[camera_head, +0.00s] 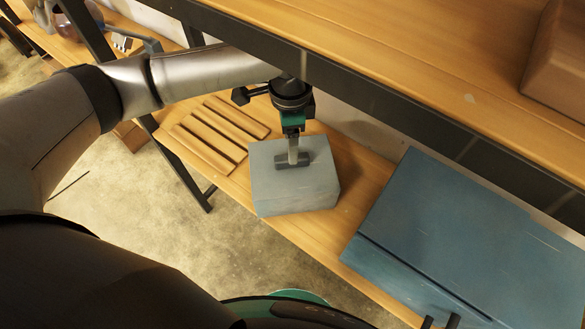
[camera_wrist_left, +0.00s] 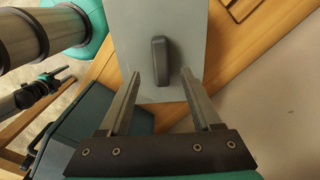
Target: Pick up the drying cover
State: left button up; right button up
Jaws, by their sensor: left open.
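The drying cover (camera_head: 290,190) is a grey box-shaped block with a dark bar handle (camera_wrist_left: 160,62) on its top. It sits on the wooden lower shelf in the head view. My left gripper (camera_head: 293,154) points down just above the handle and hides part of it. In the left wrist view the left gripper (camera_wrist_left: 160,76) is open, its two fingers apart, one on each side of the handle's line. The handle lies about midway between the fingertips and looks untouched. A dark and teal arm end at the left of that view may be my right gripper (camera_wrist_left: 50,84), small and unclear.
A blue chest (camera_head: 470,240) stands to the right of the cover on the lower shelf (camera_head: 345,245). Wooden slats (camera_head: 212,135) lie to its left. An upper shelf with a dark edge (camera_head: 400,110) overhangs close behind my left gripper.

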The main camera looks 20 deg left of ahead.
aim_at(292, 173)
pick_arm(q)
notch_tip(292, 173, down, 5)
jog(key=shift+d+r+b, duration=0.1)
jog(key=shift+r+b, duration=0.05)
jog(key=shift+b, duration=0.55)
jog(key=shift+w, duration=0.1)
grip_shut()
dwell(0.7)
